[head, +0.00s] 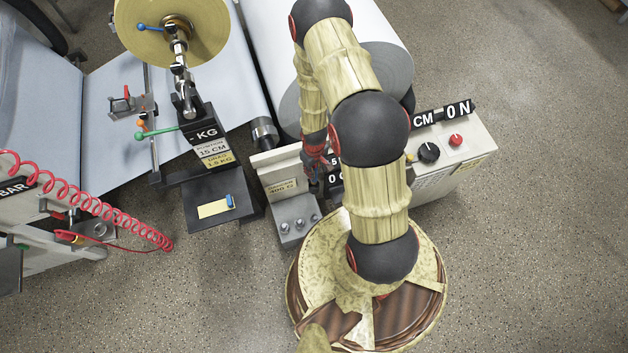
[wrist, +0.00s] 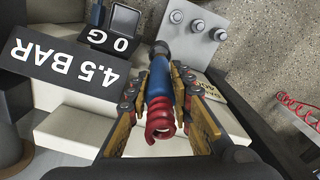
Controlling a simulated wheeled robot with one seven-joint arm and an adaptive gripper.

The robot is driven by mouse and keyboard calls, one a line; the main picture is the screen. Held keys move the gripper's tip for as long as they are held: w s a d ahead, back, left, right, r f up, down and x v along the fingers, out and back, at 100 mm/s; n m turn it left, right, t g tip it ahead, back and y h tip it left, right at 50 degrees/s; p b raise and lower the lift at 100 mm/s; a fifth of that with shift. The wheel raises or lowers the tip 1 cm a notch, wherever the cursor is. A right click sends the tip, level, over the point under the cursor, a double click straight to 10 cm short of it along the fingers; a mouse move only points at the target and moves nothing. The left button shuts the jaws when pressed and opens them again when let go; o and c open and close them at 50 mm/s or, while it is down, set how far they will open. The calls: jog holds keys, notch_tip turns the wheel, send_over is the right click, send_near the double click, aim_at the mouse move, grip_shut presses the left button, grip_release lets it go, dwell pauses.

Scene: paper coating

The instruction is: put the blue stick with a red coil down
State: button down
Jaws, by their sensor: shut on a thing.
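The blue stick with a red coil (wrist: 159,78) is between the two fingers of my gripper (wrist: 157,88) in the wrist view, and the gripper is shut on it. Its red coil faces the camera and its dark far end points toward the pale machine block. I cannot tell whether that end touches anything. In the head view my gripper (head: 318,163) is low over the front of the machine, beside the pale block with the 400 G label. The stick is hidden or too small to make out there.
A control box with a black knob (head: 428,152) and a red button (head: 456,140) stands to the right. A dark plate (head: 197,219) with a small blue piece lies to the left. A red coiled hose (head: 92,200) is farther left. The 4.5 BAR sign (wrist: 68,70) is close to my gripper.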

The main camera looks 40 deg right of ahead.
jog(key=shift+f+b, duration=1.7)
jog(key=shift+f, duration=2.1)
jog(key=shift+f, duration=0.15)
jog(key=c, duration=1.9)
grip_release()
